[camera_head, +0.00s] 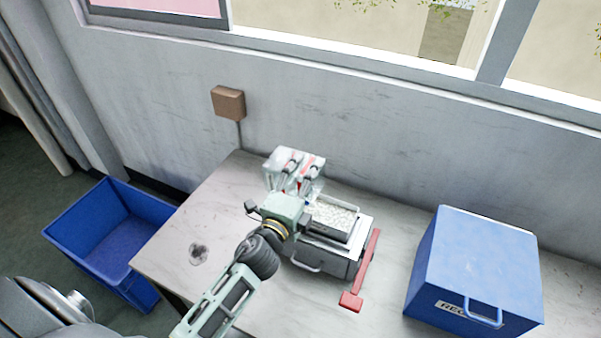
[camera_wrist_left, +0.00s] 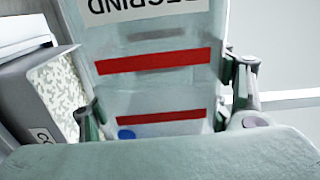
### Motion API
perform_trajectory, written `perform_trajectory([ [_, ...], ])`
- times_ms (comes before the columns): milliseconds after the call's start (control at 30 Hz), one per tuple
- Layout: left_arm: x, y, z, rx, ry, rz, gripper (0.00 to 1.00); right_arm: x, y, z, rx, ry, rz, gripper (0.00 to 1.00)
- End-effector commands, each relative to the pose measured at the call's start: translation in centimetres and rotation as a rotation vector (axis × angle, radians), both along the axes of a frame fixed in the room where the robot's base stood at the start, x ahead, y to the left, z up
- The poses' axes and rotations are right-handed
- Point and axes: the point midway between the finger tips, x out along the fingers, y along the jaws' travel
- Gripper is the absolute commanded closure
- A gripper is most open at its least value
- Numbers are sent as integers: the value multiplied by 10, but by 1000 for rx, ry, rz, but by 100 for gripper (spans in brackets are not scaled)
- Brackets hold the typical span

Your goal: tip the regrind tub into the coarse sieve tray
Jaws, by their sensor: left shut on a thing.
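The regrind tub (camera_head: 283,156) is pale and translucent with red stripes. My left gripper (camera_head: 297,180) is shut on it, one finger on each side. In the left wrist view the tub (camera_wrist_left: 155,90) fills the space between the fingers (camera_wrist_left: 165,98), its REGRIND label upside down in the picture. The tub is at the rear left of the coarse sieve tray (camera_head: 352,240). I cannot tell its exact tilt or its contents. Pale speckled granules (camera_head: 330,216) lie in the tray; its "CO" label (camera_wrist_left: 43,136) partly shows in the left wrist view. My arm hides the tray's left part.
A red bar-shaped piece (camera_head: 367,262) lies right of the tray. A blue lidded box (camera_head: 475,255) with a "REG" label stands at the table's right. A blue open bin (camera_head: 75,222) is on the floor at left. The table's left part is clear apart from a dark stain.

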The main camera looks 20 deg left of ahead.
Motion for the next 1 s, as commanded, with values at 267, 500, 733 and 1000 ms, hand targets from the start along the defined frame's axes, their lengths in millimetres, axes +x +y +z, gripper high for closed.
perform_trajectory([
  [267, 0, 10, -10, -271, 8, 0, 69, 0, 0, -5, 0, 0, 0, 11],
  [500, 0, 11, -11, -282, 9, 0, 69, 0, 0, -5, -1, 0, 0, 11],
  [733, 1, 30, -22, -500, 19, 1, 69, 0, -2, -5, -2, 0, 0, 11],
  [1000, 1, 34, -23, -552, 18, 0, 69, 0, -3, -5, -3, -1, 1, 11],
])
